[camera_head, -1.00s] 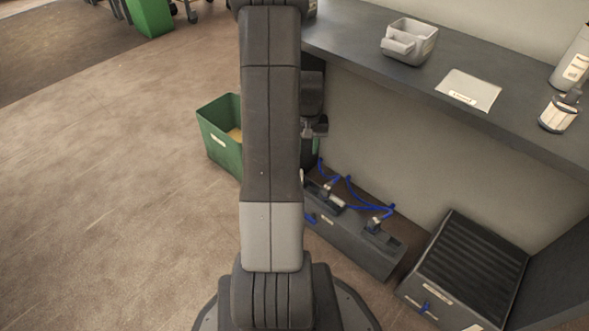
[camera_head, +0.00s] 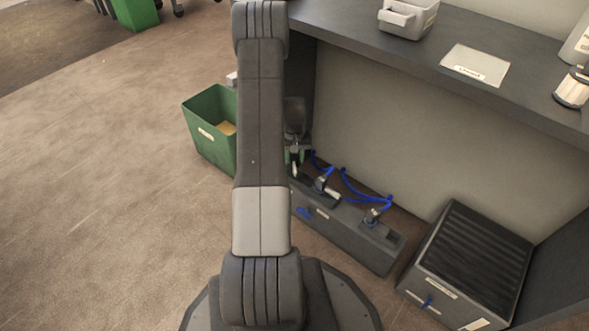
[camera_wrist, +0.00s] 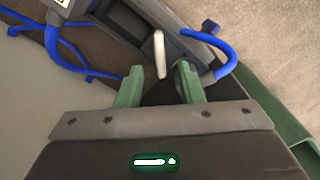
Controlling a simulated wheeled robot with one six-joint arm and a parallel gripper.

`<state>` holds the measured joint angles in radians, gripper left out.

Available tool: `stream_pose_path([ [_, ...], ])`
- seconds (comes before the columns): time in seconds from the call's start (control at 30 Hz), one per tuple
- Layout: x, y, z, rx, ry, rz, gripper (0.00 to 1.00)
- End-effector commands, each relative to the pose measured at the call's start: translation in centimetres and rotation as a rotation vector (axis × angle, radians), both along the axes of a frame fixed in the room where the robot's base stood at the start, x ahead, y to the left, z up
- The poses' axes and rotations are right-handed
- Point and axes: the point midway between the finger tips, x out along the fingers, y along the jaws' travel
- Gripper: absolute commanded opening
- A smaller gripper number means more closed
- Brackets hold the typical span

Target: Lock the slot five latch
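A dark grey long box (camera_head: 345,232) with blue cables stands on the floor under the bench. Connectors and a pale lever sit along its top. In the wrist view a pale lever (camera_wrist: 159,54) stands on a dark housing just beyond my fingertips, roughly in line with the gap. My gripper (camera_wrist: 163,82) has two green fingers apart with nothing held between them. In the head view my gripper (camera_head: 297,155) is at the left end of the box, partly hidden by my arm. I cannot read any slot numbers, so which latch is slot five is not clear.
A green bin (camera_head: 210,150) stands left of the box. A dark ribbed-top unit (camera_head: 470,265) with a small blue handle stands to its right. The bench (camera_head: 340,28) overhangs the box. Blue cables (camera_wrist: 225,50) loop close to my fingers. Open floor lies left.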

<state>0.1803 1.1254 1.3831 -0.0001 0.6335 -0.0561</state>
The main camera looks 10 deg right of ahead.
Motion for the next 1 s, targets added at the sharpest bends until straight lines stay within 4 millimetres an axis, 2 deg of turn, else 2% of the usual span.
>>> stream_pose_path([
  [0.03, 0.0, 0.0, -1.5, 0.0, 0.002, 0.0, 0.34],
  [0.23, 0.0, 0.0, -3.9, 0.0, 0.001, 0.0, 0.34],
  [0.4, 0.0, 0.0, -4.6, 0.0, -0.001, 0.0, 0.34],
  [0.67, 0.0, 0.0, -4.6, 0.0, -0.001, 0.0, 0.34],
  [0.83, 0.0, 0.0, -4.6, 0.0, -0.001, 0.0, 0.0],
  [1.0, 0.0, 0.0, -4.6, 0.0, 0.0, 0.001, 0.0],
])
